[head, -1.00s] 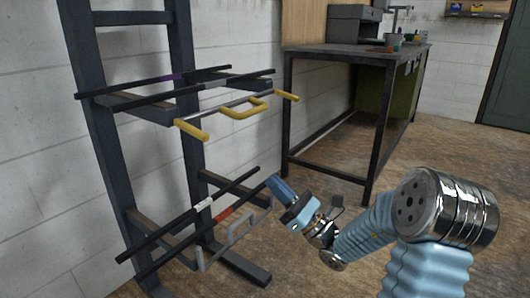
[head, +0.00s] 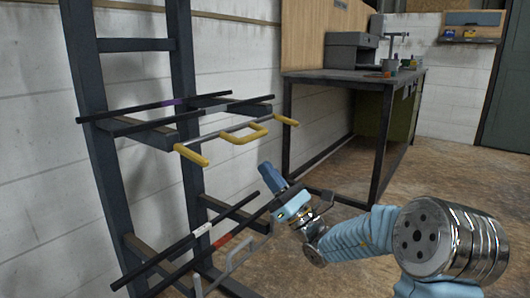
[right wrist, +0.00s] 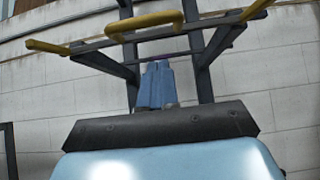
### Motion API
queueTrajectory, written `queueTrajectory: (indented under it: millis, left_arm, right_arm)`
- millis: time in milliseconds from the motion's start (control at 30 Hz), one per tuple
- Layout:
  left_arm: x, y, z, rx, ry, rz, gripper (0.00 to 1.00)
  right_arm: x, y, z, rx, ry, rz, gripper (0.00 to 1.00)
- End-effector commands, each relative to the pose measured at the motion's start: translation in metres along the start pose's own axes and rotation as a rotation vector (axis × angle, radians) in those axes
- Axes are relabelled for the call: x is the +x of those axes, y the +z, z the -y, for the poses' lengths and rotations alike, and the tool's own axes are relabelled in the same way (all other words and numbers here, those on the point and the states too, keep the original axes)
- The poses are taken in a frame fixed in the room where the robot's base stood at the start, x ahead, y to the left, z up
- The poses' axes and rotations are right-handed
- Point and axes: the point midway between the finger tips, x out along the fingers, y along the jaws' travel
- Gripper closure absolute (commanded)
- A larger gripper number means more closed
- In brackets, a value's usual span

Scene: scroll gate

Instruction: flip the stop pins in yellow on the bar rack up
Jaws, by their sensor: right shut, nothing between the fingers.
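The dark bar rack (head: 182,95) stands against the wall at the left. Its upper tier carries a thin rod with yellow stop pins: one at the near left end (head: 190,155), one at the right end (head: 287,120), and a yellow U-shaped handle (head: 245,133) between them. They stick outward from the rack front. My right gripper (head: 268,172) is below and in front of this rod, pointing up, apart from it. In the right wrist view its shut, empty fingers (right wrist: 157,68) point toward the rack, below the yellow handle (right wrist: 145,24). My left gripper is out of view.
A dark workbench (head: 350,78) stands behind to the right. The floor between is clear.

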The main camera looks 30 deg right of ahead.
Motion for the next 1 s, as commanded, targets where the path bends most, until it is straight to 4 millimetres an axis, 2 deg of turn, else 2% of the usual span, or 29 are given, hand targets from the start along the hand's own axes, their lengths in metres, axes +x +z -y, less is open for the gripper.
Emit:
queueTrajectory:
  millis: [100, 300, 833, 1000]
  left_arm:
    - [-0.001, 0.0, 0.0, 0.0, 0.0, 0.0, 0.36]
    - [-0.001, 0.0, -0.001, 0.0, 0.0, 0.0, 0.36]
    - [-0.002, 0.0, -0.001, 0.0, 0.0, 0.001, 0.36]
    - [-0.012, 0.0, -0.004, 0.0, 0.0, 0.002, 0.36]
  right_arm:
    - [0.022, 0.004, 0.0, -0.003, 0.001, 0.003, 1.0]
    - [0.039, 0.023, 0.0, 0.0, -0.001, 0.001, 1.0]
    - [0.045, 0.029, 0.0, 0.0, -0.001, -0.002, 1.0]
    - [0.048, 0.034, 0.0, 0.0, 0.0, -0.03, 1.0]
